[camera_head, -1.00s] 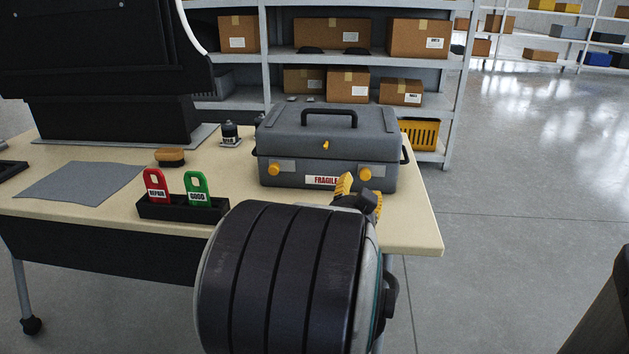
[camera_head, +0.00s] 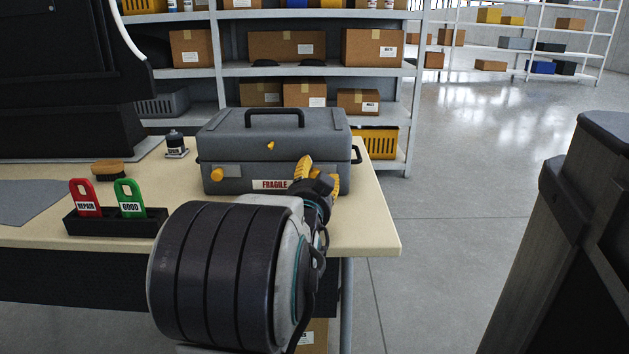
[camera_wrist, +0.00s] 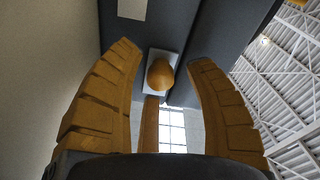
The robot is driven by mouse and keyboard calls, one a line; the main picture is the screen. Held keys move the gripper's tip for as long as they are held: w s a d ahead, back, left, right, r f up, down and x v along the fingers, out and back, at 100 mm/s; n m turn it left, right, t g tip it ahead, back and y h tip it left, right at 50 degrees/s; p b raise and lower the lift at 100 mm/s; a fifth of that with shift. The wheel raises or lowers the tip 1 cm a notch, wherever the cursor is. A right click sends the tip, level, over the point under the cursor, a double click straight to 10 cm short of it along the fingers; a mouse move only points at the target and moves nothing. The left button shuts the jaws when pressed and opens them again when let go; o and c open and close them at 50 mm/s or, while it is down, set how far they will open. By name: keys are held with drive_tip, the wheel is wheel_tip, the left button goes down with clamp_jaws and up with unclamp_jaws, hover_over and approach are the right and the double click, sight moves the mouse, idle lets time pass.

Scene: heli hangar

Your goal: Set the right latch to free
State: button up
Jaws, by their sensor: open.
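The grey case (camera_head: 272,150) stands shut on the table, with a black handle on its lid and a FRAGILE label on its front. Its left latch, a yellow knob (camera_head: 216,174), shows in the head view. The right latch is hidden there behind my gripper (camera_head: 318,174). In the wrist view the right latch is a rounded yellow knob (camera_wrist: 160,74) on a pale plate against the grey case. My gripper (camera_wrist: 164,58) is open, with one yellow finger on each side of the knob. I see gaps between knob and fingers; contact cannot be told.
A black holder (camera_head: 115,222) with a red REPAIR tag and a green GOOD tag stands on the table (camera_head: 365,235) at left. Shelves with boxes stand behind. A dark post-like object (camera_head: 575,230) is at right.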

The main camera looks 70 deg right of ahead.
drive_tip(key=shift+w+d, duration=0.1)
drive_tip(key=shift+d, duration=0.5)
clamp_jaws()
idle(0.3)
